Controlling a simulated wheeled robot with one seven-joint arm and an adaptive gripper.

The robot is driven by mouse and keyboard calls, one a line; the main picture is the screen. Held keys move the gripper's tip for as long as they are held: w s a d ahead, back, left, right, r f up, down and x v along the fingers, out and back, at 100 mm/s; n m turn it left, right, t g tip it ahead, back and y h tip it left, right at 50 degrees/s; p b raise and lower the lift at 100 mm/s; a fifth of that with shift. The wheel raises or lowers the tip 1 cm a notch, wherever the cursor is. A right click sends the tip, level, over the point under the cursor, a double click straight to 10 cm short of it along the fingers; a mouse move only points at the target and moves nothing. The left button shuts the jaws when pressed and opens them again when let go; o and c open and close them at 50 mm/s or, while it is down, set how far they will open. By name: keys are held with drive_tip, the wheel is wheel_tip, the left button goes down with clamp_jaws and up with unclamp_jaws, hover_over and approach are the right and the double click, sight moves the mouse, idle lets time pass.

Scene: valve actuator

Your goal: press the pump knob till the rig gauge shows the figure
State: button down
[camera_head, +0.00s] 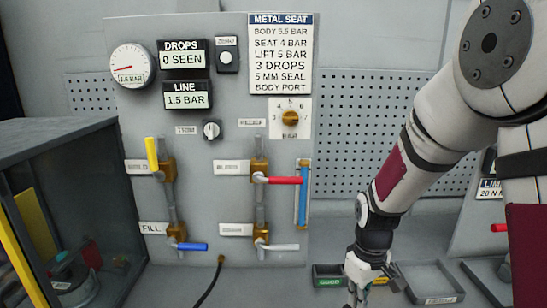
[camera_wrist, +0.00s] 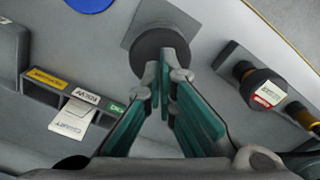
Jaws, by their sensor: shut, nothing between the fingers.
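The rig panel (camera_head: 230,100) stands upright in the head view. Its round gauge (camera_head: 132,71) reads 1.5 BAR, and the LINE display (camera_head: 186,95) also shows 1.5 BAR. The DROPS display (camera_head: 182,61) shows 0 SEEN. A METAL SEAT card (camera_head: 281,54) lists figures, including SEAT 4 BAR and LIFT 5 BAR. My gripper (camera_head: 362,296) is low, right of the panel. In the wrist view my gripper (camera_wrist: 165,75) is shut and empty, its tips over a dark round knob (camera_wrist: 154,44) on a grey square plate. That looks like the pump knob; I cannot tell whether they touch.
The panel carries yellow (camera_head: 152,154), red (camera_head: 285,180), blue (camera_head: 192,246) and white (camera_head: 280,247) valve handles and a brass relief knob (camera_head: 290,118). Labelled trays (camera_head: 432,284) lie beside my gripper. A dark cabinet (camera_head: 60,145) stands at left.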

drive_tip(key=shift+f+b, duration=0.55)
drive_tip(key=shift+f, duration=1.45)
drive_tip(key=shift+f+b, duration=0.3)
drive_tip(key=shift+f, duration=1.1)
drive_tip(key=shift+f+b, duration=0.1)
drive_tip(key=shift+b, duration=0.2)
drive_tip(key=shift+r+p, duration=1.6)
drive_tip(key=shift+r, duration=1.9)
drive_tip(key=shift+f, duration=0.1)
drive_tip(key=shift+f, duration=0.35)
